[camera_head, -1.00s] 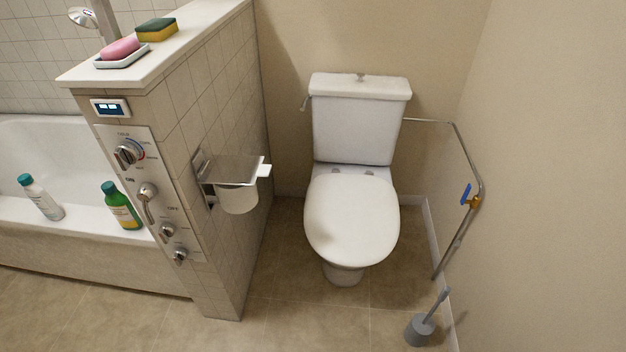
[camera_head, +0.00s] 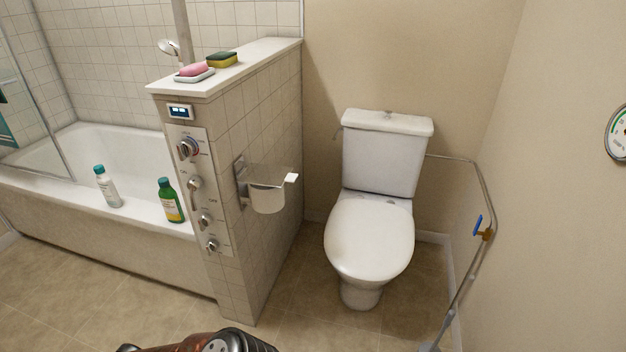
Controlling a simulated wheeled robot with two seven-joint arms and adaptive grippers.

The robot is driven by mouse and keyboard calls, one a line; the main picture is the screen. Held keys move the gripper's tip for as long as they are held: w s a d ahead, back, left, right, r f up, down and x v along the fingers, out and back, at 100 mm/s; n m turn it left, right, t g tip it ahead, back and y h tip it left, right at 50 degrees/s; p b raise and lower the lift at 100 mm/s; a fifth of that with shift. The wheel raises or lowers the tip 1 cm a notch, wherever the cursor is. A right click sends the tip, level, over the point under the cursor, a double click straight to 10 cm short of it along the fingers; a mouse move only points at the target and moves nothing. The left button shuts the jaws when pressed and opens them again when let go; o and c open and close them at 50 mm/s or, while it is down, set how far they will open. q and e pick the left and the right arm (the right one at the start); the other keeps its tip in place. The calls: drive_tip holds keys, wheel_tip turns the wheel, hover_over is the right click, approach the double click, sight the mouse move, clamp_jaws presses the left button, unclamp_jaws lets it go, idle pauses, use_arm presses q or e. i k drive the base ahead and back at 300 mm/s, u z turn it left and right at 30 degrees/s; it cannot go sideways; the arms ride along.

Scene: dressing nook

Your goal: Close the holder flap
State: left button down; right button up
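The toilet paper holder (camera_head: 241,180) is fixed to the tiled side of the half-height partition, left of the toilet. Its metal flap (camera_head: 268,174) sticks out from the wall above the white paper roll (camera_head: 268,200), with a white tab (camera_head: 291,177) at its outer end. The flap looks raised, near level, rather than hanging over the front of the roll. Nothing touches it. Neither gripper is in view; only a dark and copper-coloured part of my own body shows at the bottom edge.
The partition (camera_head: 262,60) carries a soap dish (camera_head: 194,76) and a sponge (camera_head: 221,59). A control panel (camera_head: 197,190) is on its front end. The toilet (camera_head: 369,240) stands right of the holder, with open floor between. The bathtub (camera_head: 120,212) is on the left.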

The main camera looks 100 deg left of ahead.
sight(274, 176)
drive_tip(key=i, duration=0.9)
drive_tip(key=u, duration=2.3)
